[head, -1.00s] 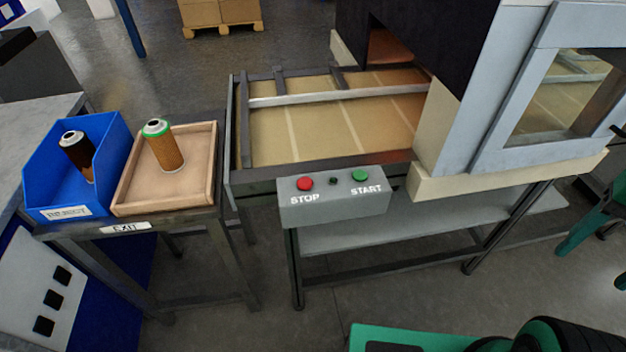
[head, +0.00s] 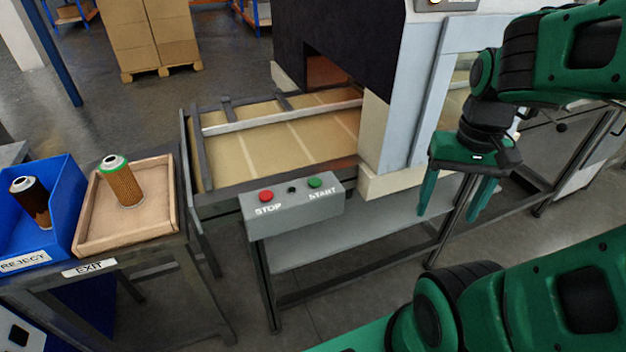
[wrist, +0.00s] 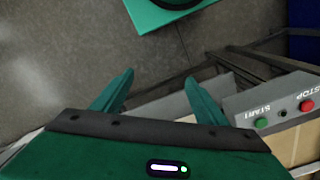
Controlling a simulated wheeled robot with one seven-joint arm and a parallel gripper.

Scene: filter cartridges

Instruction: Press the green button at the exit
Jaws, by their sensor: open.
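The green START button (head: 314,183) sits on the right of a grey control box (head: 293,206) at the front of the conveyor. A red STOP button (head: 266,196) is on its left, with a small dark knob between them. The green button also shows in the wrist view (wrist: 261,123), at the right. My gripper (head: 450,205) is open and empty, fingers pointing down, to the right of the box and apart from it. In the wrist view my two fingers (wrist: 158,95) are spread with nothing between them.
An exit table at the left holds a wooden tray (head: 163,238) with a green-topped filter (head: 122,182) and a blue reject bin (head: 62,250) with a dark filter (head: 32,203). The conveyor (head: 240,160) runs into a machine housing (head: 385,110). Pallet boxes stand behind.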

